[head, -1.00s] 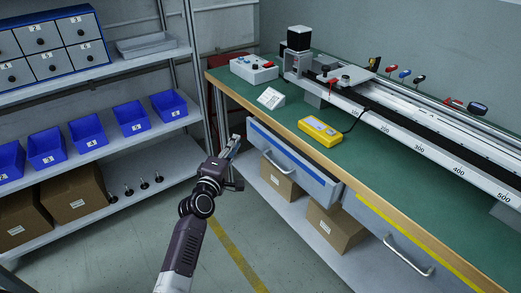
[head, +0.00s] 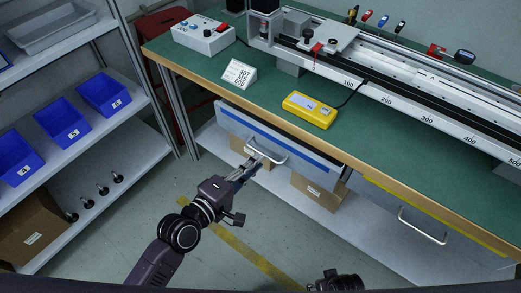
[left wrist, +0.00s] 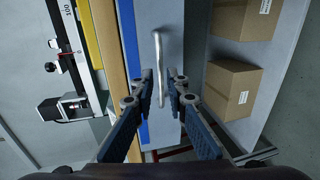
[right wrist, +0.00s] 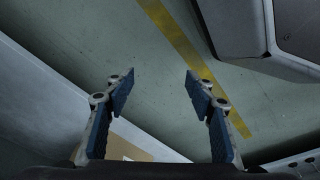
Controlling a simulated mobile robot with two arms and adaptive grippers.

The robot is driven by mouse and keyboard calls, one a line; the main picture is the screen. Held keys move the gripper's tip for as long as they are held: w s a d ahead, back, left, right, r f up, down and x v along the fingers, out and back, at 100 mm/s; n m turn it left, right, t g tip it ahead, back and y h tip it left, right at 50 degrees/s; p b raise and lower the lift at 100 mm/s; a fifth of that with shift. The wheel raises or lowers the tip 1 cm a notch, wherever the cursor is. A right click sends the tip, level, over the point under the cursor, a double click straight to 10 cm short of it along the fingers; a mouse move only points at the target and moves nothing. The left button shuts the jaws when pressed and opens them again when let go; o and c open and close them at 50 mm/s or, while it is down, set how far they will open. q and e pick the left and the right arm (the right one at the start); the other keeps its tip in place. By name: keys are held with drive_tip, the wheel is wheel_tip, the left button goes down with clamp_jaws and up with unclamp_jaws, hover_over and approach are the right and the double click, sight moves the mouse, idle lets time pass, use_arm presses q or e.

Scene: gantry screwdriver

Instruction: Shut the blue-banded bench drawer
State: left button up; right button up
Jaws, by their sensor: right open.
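The blue-banded drawer (head: 290,158) stands pulled out from under the bench top, its grey front carrying a blue stripe and a metal handle (head: 267,155). My left gripper (head: 255,162) is open at the handle. In the left wrist view, the handle (left wrist: 159,60) lies between the spread fingertips (left wrist: 161,76), beside the blue band (left wrist: 131,45); I cannot tell whether they touch it. My right gripper's wrist shows at the bottom of the head view, and in the right wrist view the gripper (right wrist: 160,72) is open and empty over the floor.
A yellow-banded drawer (head: 430,205) sits to the right, flush under the green bench top (head: 215,75). Cardboard boxes (head: 315,193) stand on the shelf below. A rack with blue bins (head: 63,122) is at left. The floor between is clear.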

sight(264, 154)
use_arm(q)
drive_tip(key=x, duration=0.5)
drive_tip(key=shift+w+b, duration=0.15)
drive_tip(key=shift+b, duration=0.15)
use_arm(e)
drive_tip(key=shift+w+r, duration=0.65)
drive_tip(key=shift+r, duration=0.35)
use_arm(q)
clamp_jaws()
